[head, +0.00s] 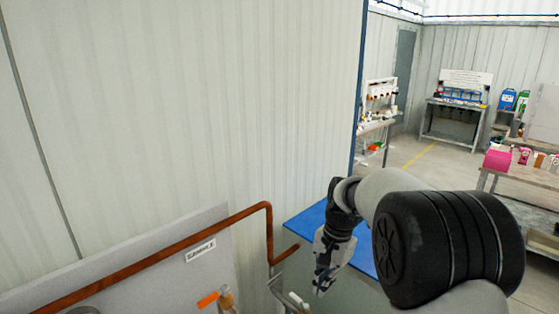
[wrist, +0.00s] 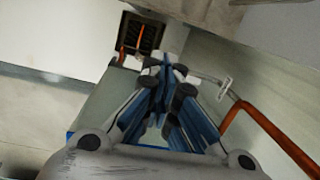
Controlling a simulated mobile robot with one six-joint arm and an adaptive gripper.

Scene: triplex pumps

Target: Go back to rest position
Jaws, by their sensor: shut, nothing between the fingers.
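My gripper (head: 322,286) hangs low in the head view, right of the copper-coloured pipe and in front of a blue surface. In the wrist view my gripper (wrist: 166,68) has its blue-lined fingers together at the tips, with nothing between them. The fingers point toward a dark vent-like grille and a pale floor area. My black and grey arm link covers part of the lower right of the head view.
A copper pipe (head: 150,260) runs along a grey labelled panel (head: 170,290), close left of my gripper. A blue surface (head: 305,222) lies behind it. A white corrugated wall (head: 200,110) fills the left. Shelves and benches (head: 452,122) stand far right, with open floor between.

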